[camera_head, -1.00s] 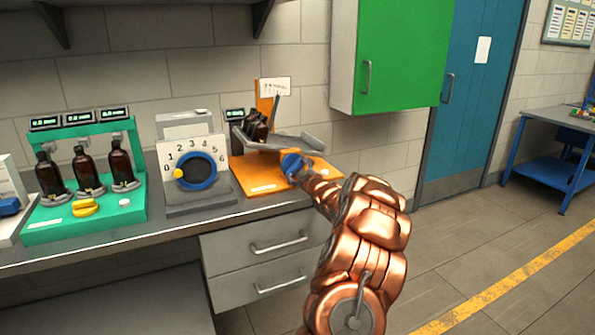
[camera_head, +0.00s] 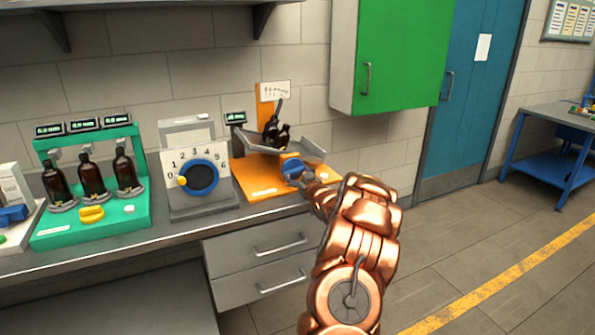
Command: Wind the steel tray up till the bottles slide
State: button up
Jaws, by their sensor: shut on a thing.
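A blue knob (camera_head: 291,168) is at the stand's front right. My gripper (camera_head: 303,177) is shut on this knob, reaching in from the lower right. My own wrist partly hides the fingers.
A green rack (camera_head: 90,222) with three upright amber bottles stands at the left. A dial box (camera_head: 200,180) marked with numbers stands between it and the orange stand. A green wall cabinet (camera_head: 395,55) hangs at upper right.

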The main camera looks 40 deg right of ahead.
jog(key=shift+m+p, duration=0.4)
jog(key=shift+m, duration=0.4)
jog(key=o, duration=0.9)
jog(key=shift+s, duration=0.1)
jog(key=shift+v, duration=5.95)
jog(key=shift+a, duration=0.1)
